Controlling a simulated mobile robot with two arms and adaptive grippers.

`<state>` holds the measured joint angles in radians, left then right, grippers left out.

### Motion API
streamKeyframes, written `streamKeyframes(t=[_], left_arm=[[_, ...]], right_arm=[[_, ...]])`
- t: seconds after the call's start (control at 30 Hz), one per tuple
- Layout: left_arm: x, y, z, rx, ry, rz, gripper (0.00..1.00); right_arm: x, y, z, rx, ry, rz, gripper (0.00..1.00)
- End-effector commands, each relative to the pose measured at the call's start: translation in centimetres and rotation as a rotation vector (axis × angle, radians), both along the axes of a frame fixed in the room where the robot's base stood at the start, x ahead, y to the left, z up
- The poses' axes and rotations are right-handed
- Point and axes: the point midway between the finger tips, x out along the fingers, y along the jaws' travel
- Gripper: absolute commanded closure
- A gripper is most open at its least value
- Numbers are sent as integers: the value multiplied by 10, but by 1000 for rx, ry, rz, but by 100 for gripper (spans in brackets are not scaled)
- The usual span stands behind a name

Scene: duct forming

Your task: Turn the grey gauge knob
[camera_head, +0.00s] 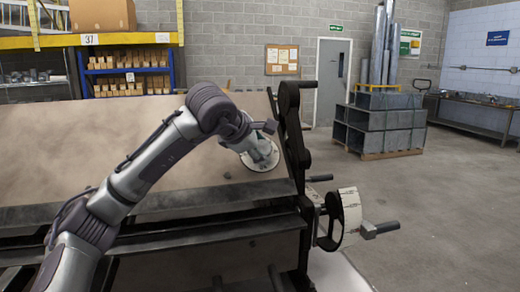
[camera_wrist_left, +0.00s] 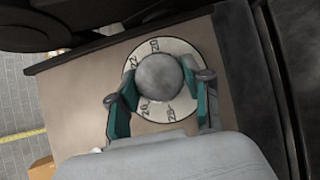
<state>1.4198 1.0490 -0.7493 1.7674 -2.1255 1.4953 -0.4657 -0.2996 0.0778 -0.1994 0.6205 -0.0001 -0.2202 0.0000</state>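The grey gauge knob (camera_wrist_left: 159,76) is a round, smooth knob in the middle of a white dial (camera_wrist_left: 185,48) with black numbers around its rim. The dial also shows in the head view (camera_head: 264,168) on the slanted tan sheet, near its right end. My left gripper (camera_wrist_left: 159,80) straddles the knob, with one teal-padded finger on each side. Its tips lie against the knob's left and right sides. In the head view the left gripper (camera_head: 260,152) covers the knob and part of the dial. My right gripper is not in view.
The black machine frame (camera_head: 292,135) rises just right of the dial. Stacked grey ducts (camera_head: 385,125) stand on a pallet farther back, with open floor between.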

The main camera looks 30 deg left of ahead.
Motion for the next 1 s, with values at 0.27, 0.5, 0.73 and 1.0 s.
streamKeyframes(t=[0.27, 0.5, 0.73, 1.0], left_arm=[[0, 0, -1, 1, 1, 0, 26], [-3, 0, 2, 0, 0, -1, 26], [-32, -2, 25, 2, -5, -2, 26], [-78, -6, 56, 2, -3, -1, 26]], right_arm=[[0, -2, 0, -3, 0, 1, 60], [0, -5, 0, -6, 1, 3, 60], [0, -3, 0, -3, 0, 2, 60], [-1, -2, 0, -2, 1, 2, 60]])
